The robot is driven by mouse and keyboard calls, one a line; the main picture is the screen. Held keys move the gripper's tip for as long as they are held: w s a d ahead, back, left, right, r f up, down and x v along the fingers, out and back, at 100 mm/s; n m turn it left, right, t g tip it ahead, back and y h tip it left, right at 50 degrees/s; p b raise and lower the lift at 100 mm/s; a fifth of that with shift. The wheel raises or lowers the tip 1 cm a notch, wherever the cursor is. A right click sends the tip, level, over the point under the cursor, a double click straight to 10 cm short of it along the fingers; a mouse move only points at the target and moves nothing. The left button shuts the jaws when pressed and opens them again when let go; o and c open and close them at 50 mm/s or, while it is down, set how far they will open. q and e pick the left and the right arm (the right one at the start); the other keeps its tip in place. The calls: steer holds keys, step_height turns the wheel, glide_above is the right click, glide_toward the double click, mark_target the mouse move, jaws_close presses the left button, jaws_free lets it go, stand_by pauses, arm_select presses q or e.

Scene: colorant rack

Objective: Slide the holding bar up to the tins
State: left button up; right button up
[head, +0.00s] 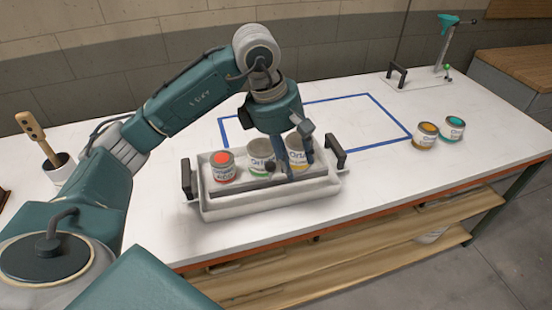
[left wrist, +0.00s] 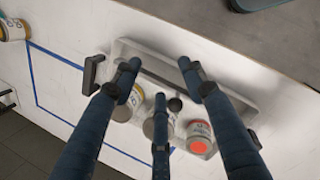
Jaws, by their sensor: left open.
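The white tray (head: 270,206) stands on the bench with three tins in a row: a red-topped tin (head: 222,168), a green-labelled tin (head: 260,158) and a yellow-labelled tin (head: 297,160). The grey holding bar (head: 240,189) runs lengthwise on the tray's near side, in front of the tins. A dark round knob (head: 270,166) shows by the middle tin, and in the left wrist view (left wrist: 175,104). My left gripper (head: 298,168) is open over the tray's right half, its fingers pointing down and partly hiding the yellow-labelled tin. Contact with the bar cannot be told. My right gripper is not in view.
Dark handles (head: 186,179) stand at both tray ends. A blue taped outline (head: 385,108) lies behind the tray. Two loose tins, orange (head: 425,135) and teal (head: 452,128), stand at the right. A brush cup (head: 58,173) stands at the left.

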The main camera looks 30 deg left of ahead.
mark_target(268, 164)
arm_select(q)
steer(key=a+r+y, duration=0.2)
steer(key=a, duration=0.5)
steer(key=shift+n+y, duration=0.4)
steer(key=f, duration=0.3)
steer(key=w+f+p, duration=0.1)
steer(key=f, duration=0.2)
steer(key=a+f+p, duration=0.1)
steer(key=f, duration=0.2)
steer(key=shift+w+f, duration=0.1)
steer(key=shift+w, duration=0.15)
steer(key=shift+w+f, duration=0.15)
steer(key=shift+f, duration=0.4)
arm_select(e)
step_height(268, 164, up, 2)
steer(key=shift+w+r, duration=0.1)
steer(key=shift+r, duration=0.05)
